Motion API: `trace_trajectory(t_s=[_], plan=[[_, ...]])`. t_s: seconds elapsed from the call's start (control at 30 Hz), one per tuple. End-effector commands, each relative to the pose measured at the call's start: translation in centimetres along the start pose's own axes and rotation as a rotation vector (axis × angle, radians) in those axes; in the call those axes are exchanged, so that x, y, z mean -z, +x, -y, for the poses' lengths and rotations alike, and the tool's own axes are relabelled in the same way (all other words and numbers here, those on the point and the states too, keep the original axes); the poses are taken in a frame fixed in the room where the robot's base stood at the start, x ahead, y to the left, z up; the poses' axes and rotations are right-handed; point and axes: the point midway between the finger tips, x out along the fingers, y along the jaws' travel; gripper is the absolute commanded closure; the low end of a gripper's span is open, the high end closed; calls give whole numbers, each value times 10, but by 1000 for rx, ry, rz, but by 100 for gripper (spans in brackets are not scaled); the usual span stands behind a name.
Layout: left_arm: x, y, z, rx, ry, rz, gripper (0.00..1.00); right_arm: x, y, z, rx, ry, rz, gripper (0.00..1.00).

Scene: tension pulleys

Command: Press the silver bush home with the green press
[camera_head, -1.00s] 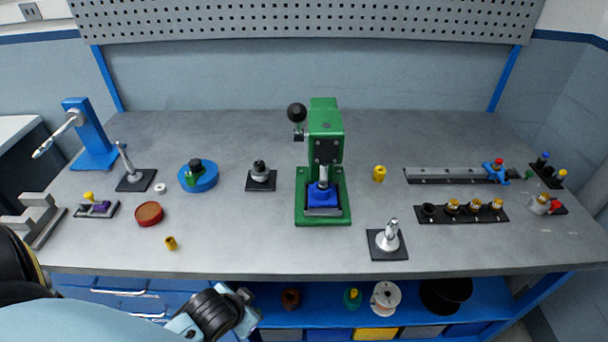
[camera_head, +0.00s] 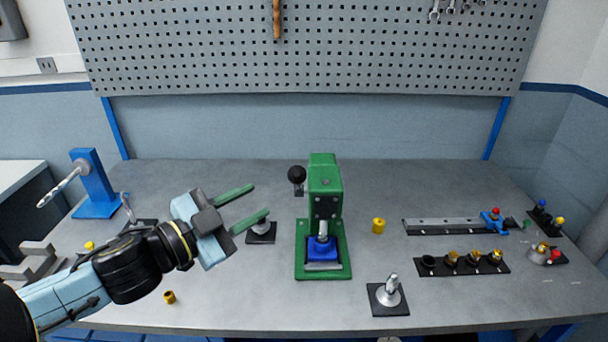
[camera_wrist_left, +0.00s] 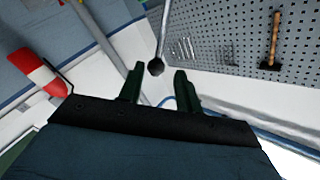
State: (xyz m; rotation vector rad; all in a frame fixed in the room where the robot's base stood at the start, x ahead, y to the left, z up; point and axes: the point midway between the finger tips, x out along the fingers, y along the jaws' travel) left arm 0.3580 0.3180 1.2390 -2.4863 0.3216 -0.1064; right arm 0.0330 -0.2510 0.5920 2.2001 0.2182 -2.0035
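The green press (camera_head: 325,190) stands mid-bench. Its black lever knob (camera_head: 297,174) is at its left, and its silver ram (camera_head: 322,228) points down at a blue block (camera_head: 323,248) on the base. I cannot make out a separate silver bush under the ram. My left gripper (camera_head: 259,200) is open and empty above the bench, left of the press, its green fingers pointing right toward the knob but apart from it. In the left wrist view a black ball on a silver rod (camera_wrist_left: 156,67) shows beyond the open fingers (camera_wrist_left: 160,88). My right gripper is out of view.
A black plate with a dark and silver part (camera_head: 261,232) sits beneath the left fingers. Another plate with a silver post (camera_head: 389,292) stands front right. A yellow part (camera_head: 378,226) and a black holder row (camera_head: 462,263) lie right. The bench behind the press is clear.

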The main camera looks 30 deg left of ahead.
Motion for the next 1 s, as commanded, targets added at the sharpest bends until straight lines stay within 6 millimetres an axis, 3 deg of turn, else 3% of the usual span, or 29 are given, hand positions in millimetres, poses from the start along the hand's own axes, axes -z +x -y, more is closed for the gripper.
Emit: trace_trajectory(t_s=[1.0], plan=[[1,98,2,3,0,-2,66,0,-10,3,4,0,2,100]])
